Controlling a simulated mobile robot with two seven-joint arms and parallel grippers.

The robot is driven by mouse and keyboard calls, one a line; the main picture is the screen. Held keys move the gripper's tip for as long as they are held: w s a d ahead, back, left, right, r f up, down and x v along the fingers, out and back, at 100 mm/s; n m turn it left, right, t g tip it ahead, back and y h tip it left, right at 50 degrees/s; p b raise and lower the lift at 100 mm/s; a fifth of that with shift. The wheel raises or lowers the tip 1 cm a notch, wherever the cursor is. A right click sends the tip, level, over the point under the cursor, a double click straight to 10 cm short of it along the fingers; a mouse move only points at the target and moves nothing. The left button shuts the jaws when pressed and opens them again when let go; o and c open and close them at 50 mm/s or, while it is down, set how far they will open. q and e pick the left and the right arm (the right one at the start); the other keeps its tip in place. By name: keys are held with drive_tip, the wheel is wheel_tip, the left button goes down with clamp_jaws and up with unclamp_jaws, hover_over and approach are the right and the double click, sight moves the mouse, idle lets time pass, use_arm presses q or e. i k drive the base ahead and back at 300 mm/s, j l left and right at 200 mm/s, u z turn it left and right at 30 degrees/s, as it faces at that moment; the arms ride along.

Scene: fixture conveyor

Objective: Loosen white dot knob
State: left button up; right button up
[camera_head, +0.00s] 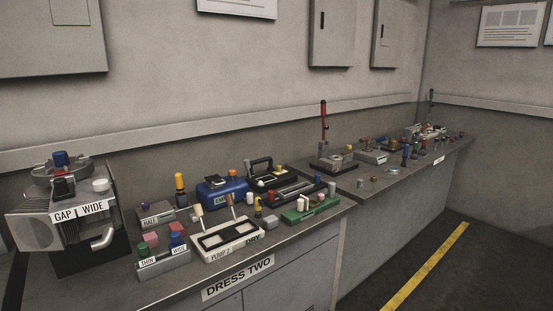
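No knob with a clear white dot can be made out at this size. A pale round knob (100,185) sits on top of the grey machine (30,232) at the left, above its WIDE label. Whether any of these bears a white dot, I cannot tell. Neither of my grippers is in view.
The DRESS TWO bench (295,267) carries a white PUMP 2 fixture (232,246), a blue box (222,193), a green block (308,211) and a small box with coloured knobs (163,264). Another bench (400,183) runs farther right. The floor (490,265) at right is clear.

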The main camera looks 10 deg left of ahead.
sight(101, 185)
drive_tip(key=u, duration=1.6)
drive_tip(key=i, duration=0.75)
